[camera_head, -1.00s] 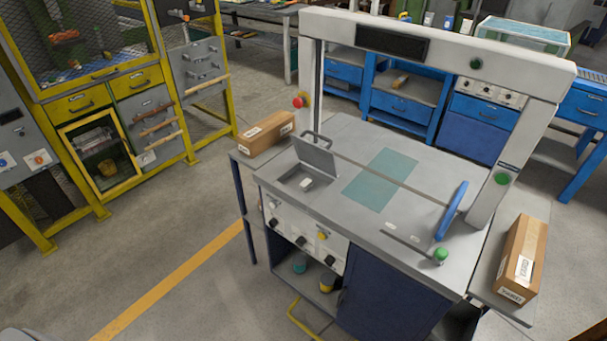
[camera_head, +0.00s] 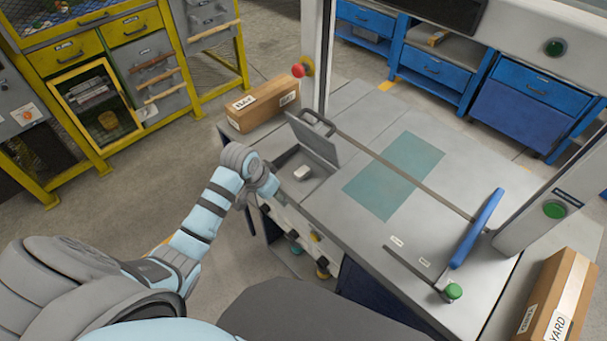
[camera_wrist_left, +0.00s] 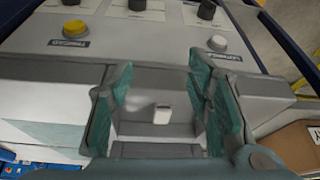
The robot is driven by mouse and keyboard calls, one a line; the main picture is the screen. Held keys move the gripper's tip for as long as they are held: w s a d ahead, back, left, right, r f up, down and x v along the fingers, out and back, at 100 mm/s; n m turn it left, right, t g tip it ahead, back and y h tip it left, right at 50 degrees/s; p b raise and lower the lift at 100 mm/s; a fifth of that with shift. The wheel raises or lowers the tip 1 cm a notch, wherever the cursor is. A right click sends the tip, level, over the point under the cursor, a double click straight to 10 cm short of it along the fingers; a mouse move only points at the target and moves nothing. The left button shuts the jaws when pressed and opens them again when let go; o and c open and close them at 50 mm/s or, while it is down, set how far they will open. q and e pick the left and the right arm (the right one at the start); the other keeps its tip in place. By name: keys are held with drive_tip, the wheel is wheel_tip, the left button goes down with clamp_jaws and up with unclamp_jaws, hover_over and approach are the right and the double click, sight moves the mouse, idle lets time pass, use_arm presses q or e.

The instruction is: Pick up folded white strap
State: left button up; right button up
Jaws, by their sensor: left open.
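The folded white strap (camera_head: 301,172) is a small white piece lying in the recessed bin (camera_head: 284,187) at the left of the grey workbench. The bin's hinged lid (camera_head: 314,140) stands raised behind it. My left gripper (camera_head: 274,188) is at the bench's front left edge, beside the bin. In the left wrist view my left gripper (camera_wrist_left: 160,110) is open, its teal fingers apart, with the white strap (camera_wrist_left: 161,115) showing between and beyond them. I cannot see contact with the strap. My right gripper is not in view.
A cardboard box (camera_head: 262,105) sits at the bench's left side, another (camera_head: 560,300) at the right. A long metal bar crosses the top to a blue handle (camera_head: 477,228). A green-knobbed rod (camera_head: 452,291) is near the front.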

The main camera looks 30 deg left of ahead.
use_arm(q)
drive_tip(key=m, duration=0.1)
approach(297, 175)
drive_tip(key=shift+h, duration=0.3)
drive_tip(key=b+x, duration=0.1)
drive_tip(key=x, duration=0.2)
drive_tip(key=b+x, duration=0.1)
drive_tip(key=x, duration=0.2)
drive_tip(key=b+x, duration=0.2)
drive_tip(key=x, duration=0.1)
drive_tip(key=shift+a, duration=0.3)
drive_tip(key=shift+r, duration=0.1)
drive_tip(key=c, duration=0.9)
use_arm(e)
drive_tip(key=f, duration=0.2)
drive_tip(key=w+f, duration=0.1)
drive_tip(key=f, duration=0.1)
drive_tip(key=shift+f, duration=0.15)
